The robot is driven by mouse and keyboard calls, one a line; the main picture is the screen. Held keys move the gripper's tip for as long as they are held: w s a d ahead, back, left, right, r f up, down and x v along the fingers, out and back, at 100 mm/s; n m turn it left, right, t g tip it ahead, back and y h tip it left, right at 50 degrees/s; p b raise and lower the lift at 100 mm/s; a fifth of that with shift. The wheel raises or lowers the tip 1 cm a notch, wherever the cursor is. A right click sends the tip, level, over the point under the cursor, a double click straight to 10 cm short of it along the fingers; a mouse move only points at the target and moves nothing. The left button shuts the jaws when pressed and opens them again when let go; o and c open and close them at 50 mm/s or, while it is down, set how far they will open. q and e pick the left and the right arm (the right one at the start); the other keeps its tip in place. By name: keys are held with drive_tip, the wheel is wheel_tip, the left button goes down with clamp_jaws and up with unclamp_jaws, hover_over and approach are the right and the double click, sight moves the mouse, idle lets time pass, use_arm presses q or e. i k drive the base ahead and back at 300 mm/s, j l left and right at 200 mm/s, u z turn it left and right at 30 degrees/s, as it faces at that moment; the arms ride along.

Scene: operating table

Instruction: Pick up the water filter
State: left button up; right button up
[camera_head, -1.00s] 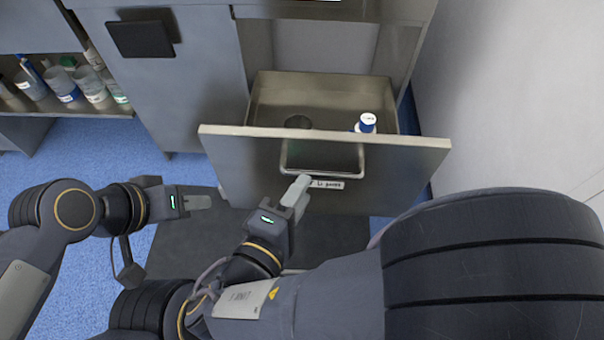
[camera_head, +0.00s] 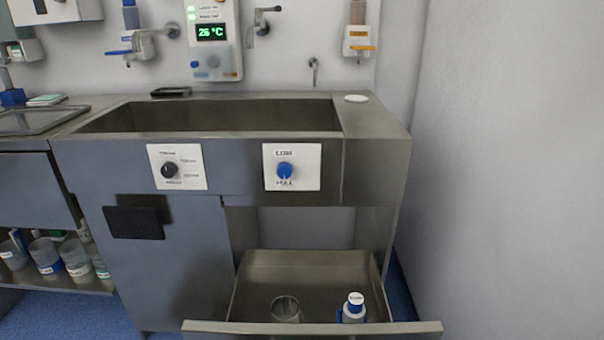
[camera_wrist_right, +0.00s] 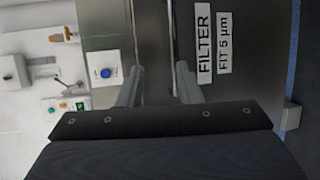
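In the head view the drawer (camera_head: 310,328) under the sink stands pulled out. A blue-and-white bottle-like item (camera_head: 354,308) stands upright in it at the right. A grey round cup-like item (camera_head: 286,309) is to its left. I cannot tell which of them is the water filter. In the right wrist view a steel front carries the labels FILTER and FIT 5 µm (camera_wrist_right: 213,48). My right gripper (camera_wrist_right: 160,88) is in front of this steel front, with its fingers apart. I see nothing clearly held between them. My left gripper is not in view.
Above the drawer is the sink basin (camera_head: 210,117) with a blue knob (camera_head: 285,170) on its front panel. A wall display (camera_head: 212,32) hangs behind. A white wall (camera_head: 500,170) is close on the right. Containers (camera_head: 45,255) stand on a low shelf at the left.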

sight(354, 310)
drive_tip(key=j, duration=1.25)
drive_tip(key=i, duration=0.05)
